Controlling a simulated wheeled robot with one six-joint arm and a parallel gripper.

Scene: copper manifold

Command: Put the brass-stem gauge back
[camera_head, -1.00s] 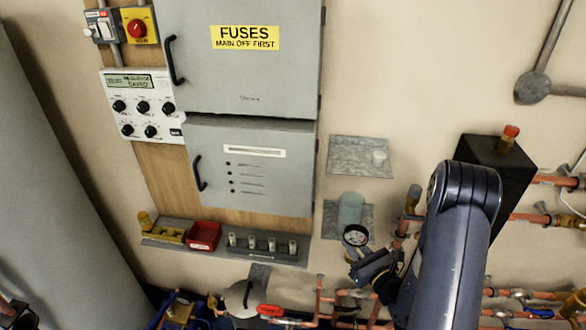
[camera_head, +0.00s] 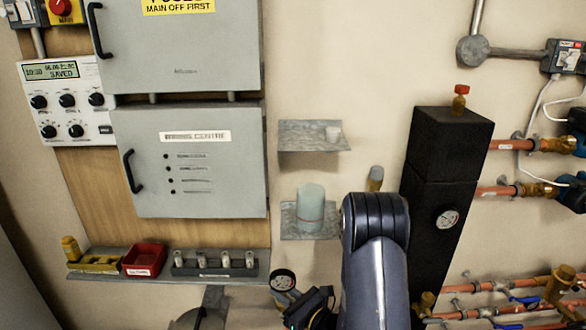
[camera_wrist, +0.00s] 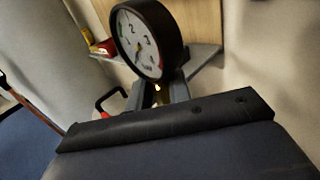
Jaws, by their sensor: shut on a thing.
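The gauge (camera_head: 283,280) has a round white dial and a black rim. My gripper (camera_head: 298,300) is shut on it and holds it in the air, low in the head view, below the small wall shelves. In the wrist view the gauge (camera_wrist: 140,42) stands up from between the jaws (camera_wrist: 160,95), dial tilted, with a bit of brass just under the case. Most of its stem is hidden by the jaws.
A small shelf (camera_head: 288,222) carries a translucent blue-green cup (camera_head: 311,207); another shelf (camera_head: 300,137) above holds a small white piece. A long ledge (camera_head: 120,278) at left holds a red bin (camera_head: 144,260) and a rack (camera_head: 215,265). Copper pipes (camera_head: 500,288) run at right.

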